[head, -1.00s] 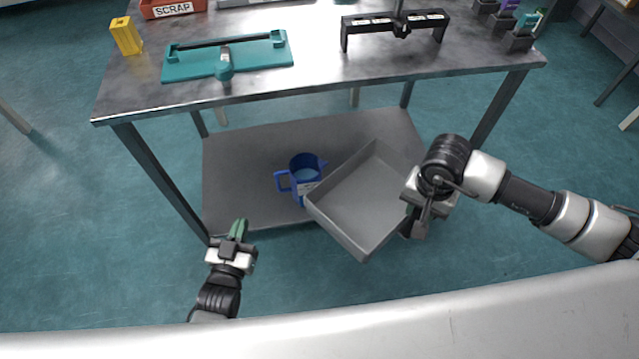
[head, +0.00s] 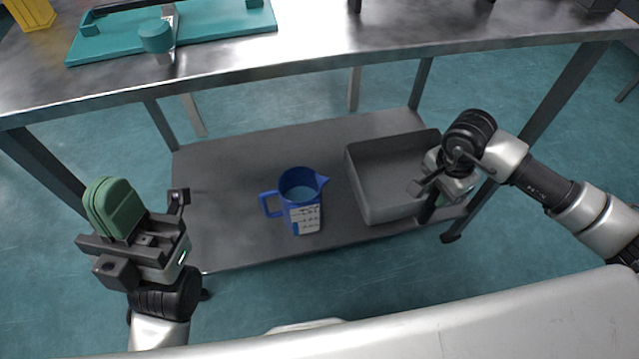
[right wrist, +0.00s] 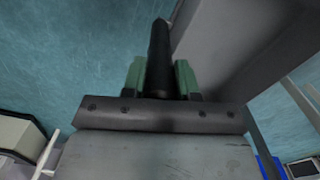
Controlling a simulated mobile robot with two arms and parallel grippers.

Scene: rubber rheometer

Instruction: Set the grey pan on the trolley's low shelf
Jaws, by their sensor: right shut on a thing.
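The grey pan (head: 385,185) is level over the right part of the trolley's low shelf (head: 235,205). It rests on the shelf or hovers just above it; I cannot tell which. My right gripper (head: 428,205) is at the pan's right side. In the right wrist view, its green pads (right wrist: 160,78) are shut on a dark bar, seemingly the pan's handle, with the grey pan wall (right wrist: 235,45) beside it. The gripper hides the pan's right end. My left gripper (head: 115,208) is empty at the left, outside the shelf, its green pads together.
A blue jug (head: 302,200) stands upright on the shelf, left of the pan with a narrow gap. The tabletop (head: 300,48) overhangs the shelf, with a teal device (head: 195,32) on it. Trolley legs (head: 575,90) stand at the corners. The shelf's left part is clear.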

